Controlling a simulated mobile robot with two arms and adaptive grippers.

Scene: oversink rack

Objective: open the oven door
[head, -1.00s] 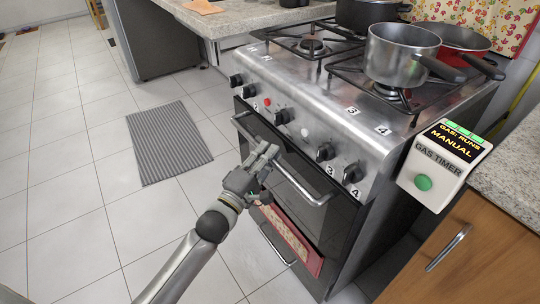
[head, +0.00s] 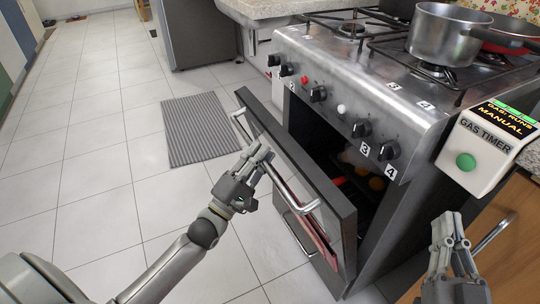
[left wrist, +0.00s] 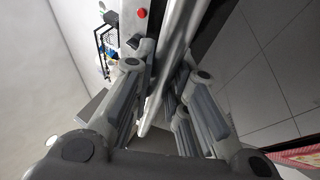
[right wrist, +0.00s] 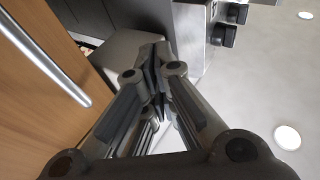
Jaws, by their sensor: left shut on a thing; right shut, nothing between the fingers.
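The oven door (head: 330,200) stands partly open, tilted out from the top of the stove, and the dark oven inside shows behind it. My left gripper (head: 262,158) is shut on the door's metal bar handle (head: 292,192). The handle also runs between the fingers in the left wrist view (left wrist: 168,75). My right gripper (head: 448,228) is shut and empty, in front of the wooden cabinet at the lower right. In the right wrist view its fingertips (right wrist: 154,60) meet with nothing between them.
The stove's knob panel (head: 345,110) is above the door, with pots (head: 447,40) on the burners. A gas timer box (head: 487,150) is at the right, near the cabinet handle (head: 492,233). A grey mat (head: 198,128) lies on open floor.

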